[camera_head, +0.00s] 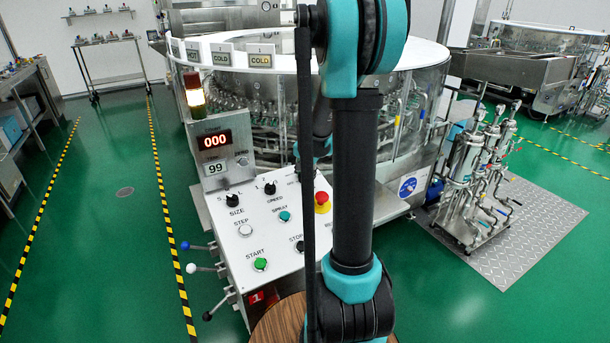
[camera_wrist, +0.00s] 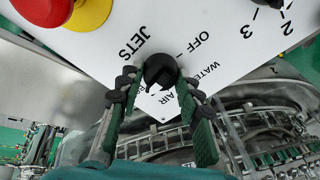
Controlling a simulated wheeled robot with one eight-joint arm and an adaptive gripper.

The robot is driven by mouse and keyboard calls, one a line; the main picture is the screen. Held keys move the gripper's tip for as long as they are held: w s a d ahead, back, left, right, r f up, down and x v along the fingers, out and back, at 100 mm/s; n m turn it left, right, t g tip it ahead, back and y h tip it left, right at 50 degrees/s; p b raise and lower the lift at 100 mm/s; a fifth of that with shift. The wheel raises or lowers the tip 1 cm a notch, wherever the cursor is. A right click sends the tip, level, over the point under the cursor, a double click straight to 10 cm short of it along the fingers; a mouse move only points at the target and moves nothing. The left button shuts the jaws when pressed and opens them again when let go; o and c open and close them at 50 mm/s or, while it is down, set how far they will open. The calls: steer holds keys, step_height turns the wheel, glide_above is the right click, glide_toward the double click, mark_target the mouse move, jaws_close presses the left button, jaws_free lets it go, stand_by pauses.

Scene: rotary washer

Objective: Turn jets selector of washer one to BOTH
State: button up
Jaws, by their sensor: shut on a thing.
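The jets selector (camera_wrist: 160,70) is a black round knob on the white panel, beside the printed word JETS, in the wrist view. The words OFF, WATER and AIR show around it; I cannot make out BOTH. My gripper (camera_wrist: 158,84) has a finger on each side of the knob and is shut on it. Which word the knob points to I cannot tell. In the head view the washer one panel (camera_head: 272,235) stands in the middle, with a red 1 plate below, and my arm hides the selector.
A red emergency stop button with a yellow collar (camera_wrist: 91,14) is close to the knob; it also shows in the head view (camera_head: 322,199). Size (camera_head: 232,200) and speed (camera_head: 270,188) knobs sit left of it. The round glass-walled washer (camera_head: 425,95) stands behind the panel.

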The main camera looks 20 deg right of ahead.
steer(key=o, duration=1.1)
steer(key=shift+o, duration=0.2)
steer(key=v, duration=1.2)
steer(key=shift+a, duration=0.1)
steer(key=s+a+f+n, duration=0.3)
steer(key=s+f, duration=0.1)
steer(key=s, duration=0.4)
steer(key=s+a+f+n, duration=0.2)
steer(key=s+f+n, duration=0.1)
steer(key=s+f, duration=0.2)
steer(key=s+a+f+n, duration=0.3)
steer(key=s+f, duration=0.1)
steer(key=s, duration=0.6)
steer(key=shift+s+a+f, duration=0.3)
